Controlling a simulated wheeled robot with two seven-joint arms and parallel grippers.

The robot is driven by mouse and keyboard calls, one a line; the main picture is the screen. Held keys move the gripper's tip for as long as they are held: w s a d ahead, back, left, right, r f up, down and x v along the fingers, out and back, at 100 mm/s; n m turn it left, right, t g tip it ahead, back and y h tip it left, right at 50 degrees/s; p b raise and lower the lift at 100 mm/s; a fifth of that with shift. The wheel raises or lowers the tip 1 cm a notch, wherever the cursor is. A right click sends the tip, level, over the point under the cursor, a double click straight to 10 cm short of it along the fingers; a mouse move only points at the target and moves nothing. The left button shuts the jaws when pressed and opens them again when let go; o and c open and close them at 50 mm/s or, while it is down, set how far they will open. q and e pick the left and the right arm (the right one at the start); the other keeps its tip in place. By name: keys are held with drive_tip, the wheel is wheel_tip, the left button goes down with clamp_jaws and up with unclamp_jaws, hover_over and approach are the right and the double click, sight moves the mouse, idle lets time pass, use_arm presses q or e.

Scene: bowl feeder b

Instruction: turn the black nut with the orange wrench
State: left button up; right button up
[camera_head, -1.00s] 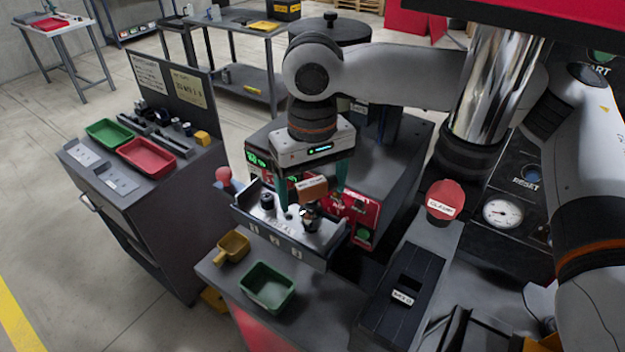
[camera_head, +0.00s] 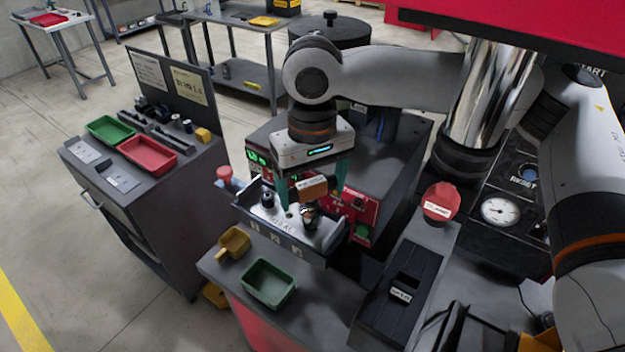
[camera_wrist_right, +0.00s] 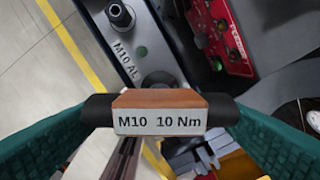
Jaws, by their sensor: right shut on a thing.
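The orange wrench (camera_head: 314,188) shows as an orange-brown block with a white face reading "M10 10 Nm" in the right wrist view (camera_wrist_right: 160,113). My right gripper (camera_wrist_right: 160,108) is shut on it, with a teal finger at each end. In the head view the right gripper (camera_head: 313,184) holds it over the right part of the grey fixture tray. A dark fitting (camera_head: 309,216) stands right below the wrench; I cannot tell whether they touch. A black nut (camera_wrist_right: 120,15) on a stud shows beside the "M10 AL" marking, apart from the wrench. My left gripper is not in view.
The fixture tray (camera_head: 288,248) has raised side walls close to the fingers. A red panel (camera_head: 360,207) with buttons stands behind it. A green bin (camera_head: 269,283) and a yellow scoop-like bin (camera_head: 233,243) sit in front. A red-capped button (camera_head: 440,202) stands to the right.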

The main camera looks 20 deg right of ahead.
drive_tip(key=shift+f, duration=1)
idle(1.2)
drive_tip(key=shift+r+m+p, duration=0.15)
drive_tip(key=shift+m+p, duration=0.35)
drive_tip(key=shift+p, duration=0.3)
drive_tip(key=shift+m+p, duration=0.5)
drive_tip(key=shift+p, duration=0.05)
